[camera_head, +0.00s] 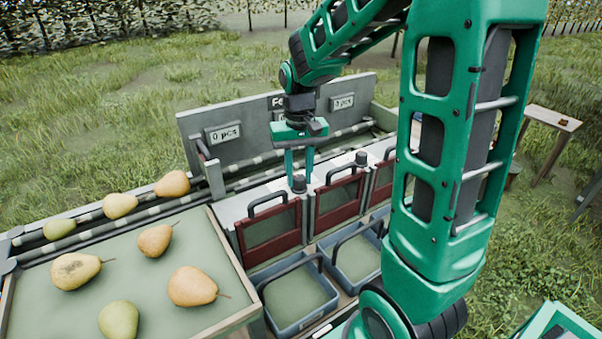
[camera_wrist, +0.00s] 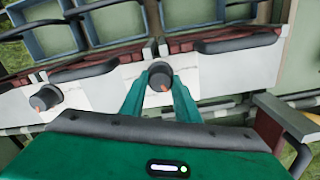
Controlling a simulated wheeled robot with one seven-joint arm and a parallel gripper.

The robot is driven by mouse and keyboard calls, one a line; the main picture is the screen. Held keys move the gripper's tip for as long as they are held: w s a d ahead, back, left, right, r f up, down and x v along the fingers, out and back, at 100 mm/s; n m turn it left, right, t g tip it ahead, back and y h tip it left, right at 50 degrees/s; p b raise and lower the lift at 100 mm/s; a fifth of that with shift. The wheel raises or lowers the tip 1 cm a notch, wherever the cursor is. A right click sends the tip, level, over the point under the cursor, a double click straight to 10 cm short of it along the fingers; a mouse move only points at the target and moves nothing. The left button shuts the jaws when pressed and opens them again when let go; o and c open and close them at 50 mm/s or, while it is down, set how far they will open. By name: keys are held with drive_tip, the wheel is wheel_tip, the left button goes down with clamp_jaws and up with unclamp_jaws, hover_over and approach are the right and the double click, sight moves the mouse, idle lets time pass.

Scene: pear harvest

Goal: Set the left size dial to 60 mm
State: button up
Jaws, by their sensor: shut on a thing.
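The left size dial (camera_head: 299,184) is a dark round knob on the light top panel of the sorter, between the first two red-framed gates. My gripper (camera_head: 299,176) points down over it with its green fingers on either side. In the wrist view the same dial (camera_wrist: 160,76) sits between the fingertips (camera_wrist: 160,84), and the gripper is shut on it. An orange-red mark shows on the knob; the scale cannot be read. A second dial (camera_head: 361,158) stands free to the right; it also shows at the left of the wrist view (camera_wrist: 45,98).
Several pears lie on the padded tray (camera_head: 232,328) and the roller lane at left. Blue crates (camera_head: 327,305) with dark handles stand before the gates. A grey back board (camera_head: 240,155) with "0 pcs" displays rises behind my gripper. A small wooden table (camera_head: 550,118) is at far right.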

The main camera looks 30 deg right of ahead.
sight(298, 177)
drive_tip(key=shift+a+n, duration=0.2)
drive_tip(key=shift+n, duration=0.2)
drive_tip(key=o, duration=0.8)
drive_tip(key=shift+c, duration=0.2)
drive_tip(key=shift+d, duration=0.1)
drive_tip(key=shift+r, duration=0.1)
wheel_tip(298, 177, up, 10)
drive_tip(key=shift+r, duration=0.25)
